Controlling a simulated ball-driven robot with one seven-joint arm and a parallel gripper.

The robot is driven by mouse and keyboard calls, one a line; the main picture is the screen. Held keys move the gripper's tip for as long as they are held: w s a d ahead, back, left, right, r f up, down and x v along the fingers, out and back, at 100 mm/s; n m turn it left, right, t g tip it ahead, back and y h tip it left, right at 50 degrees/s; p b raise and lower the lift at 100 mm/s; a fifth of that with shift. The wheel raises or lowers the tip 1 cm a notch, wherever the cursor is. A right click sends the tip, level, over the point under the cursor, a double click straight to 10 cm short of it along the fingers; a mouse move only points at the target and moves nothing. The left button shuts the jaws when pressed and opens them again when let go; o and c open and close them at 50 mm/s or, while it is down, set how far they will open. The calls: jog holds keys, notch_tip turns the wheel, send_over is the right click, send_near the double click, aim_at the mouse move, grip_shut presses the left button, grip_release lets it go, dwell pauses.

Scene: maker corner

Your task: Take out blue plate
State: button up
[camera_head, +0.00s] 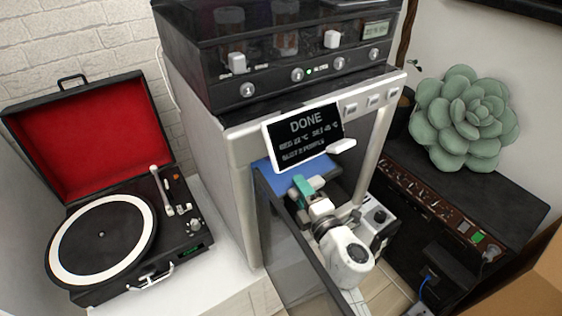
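The blue plate (283,176) lies inside the printer (213,165), just below its tilted screen, and only part of it shows. A teal piece (309,185) is at the plate's near side; I cannot tell whether it rests on the plate. My gripper (301,199) is in the printer's front opening, at the near edge of the plate. Its fingers are small and partly hidden by my arm, so their opening and any contact with the plate cannot be made out. The screen reads "DONE".
The printer's dark glass door (292,240) stands open to the left of my arm. The screen (303,137) hangs over the opening. A record player (100,240) stands at left. A black cabinet (500,190) with a succulent (464,118) is at right.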

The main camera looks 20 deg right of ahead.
grip_shut()
jog(key=shift+r, duration=0.1)
dwell(0.3)
